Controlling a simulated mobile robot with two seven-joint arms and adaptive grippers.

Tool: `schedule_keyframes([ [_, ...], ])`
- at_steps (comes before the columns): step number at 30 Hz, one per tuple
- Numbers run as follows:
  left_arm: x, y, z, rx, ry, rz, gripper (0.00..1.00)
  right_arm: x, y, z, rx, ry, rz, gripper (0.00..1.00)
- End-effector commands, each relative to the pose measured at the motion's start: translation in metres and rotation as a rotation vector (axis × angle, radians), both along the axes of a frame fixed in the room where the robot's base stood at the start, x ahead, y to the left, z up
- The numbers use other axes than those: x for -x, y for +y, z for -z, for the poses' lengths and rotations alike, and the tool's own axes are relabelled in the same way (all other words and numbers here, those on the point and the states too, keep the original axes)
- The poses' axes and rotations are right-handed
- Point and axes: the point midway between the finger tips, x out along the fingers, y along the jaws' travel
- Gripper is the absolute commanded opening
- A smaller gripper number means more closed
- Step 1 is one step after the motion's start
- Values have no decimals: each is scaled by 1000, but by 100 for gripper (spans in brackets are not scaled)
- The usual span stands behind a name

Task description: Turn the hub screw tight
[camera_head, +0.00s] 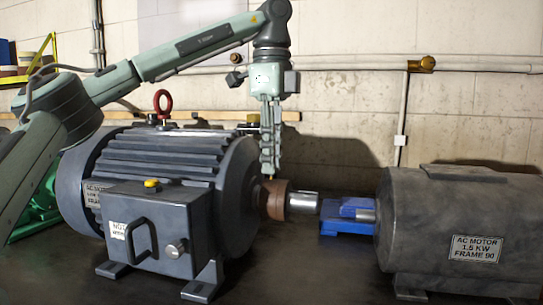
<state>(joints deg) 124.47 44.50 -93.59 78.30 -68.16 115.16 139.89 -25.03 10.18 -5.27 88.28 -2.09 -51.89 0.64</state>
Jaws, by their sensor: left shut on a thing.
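The large dark grey motor (150,165) stands on the left, with its shaft pointing right. A rusty brown hub (276,204) sits around that shaft, and the bare silver shaft end (303,202) sticks out to its right. My left gripper (269,173) points straight down over the top of the hub. Its fingers are closed on the hub screw (270,178), of which only a tiny yellowish bit shows at the fingertips. How deep the screw sits cannot be seen. My right gripper is not in view.
A smaller grey motor (440,220) labelled 1.5 kW stands on the right. A blue vise-like block (347,216) lies between the motors. The large motor has a red lifting eye (163,104) on top and a terminal box (155,222) in front. The front bench is clear.

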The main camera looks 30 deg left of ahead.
Motion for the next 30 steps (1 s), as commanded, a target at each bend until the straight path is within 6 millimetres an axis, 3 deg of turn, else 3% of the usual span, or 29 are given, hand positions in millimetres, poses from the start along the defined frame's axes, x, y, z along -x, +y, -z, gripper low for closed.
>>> schedule_keyframes([
  [30,-1,0,-2,12,-9,961,0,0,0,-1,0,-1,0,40],
])
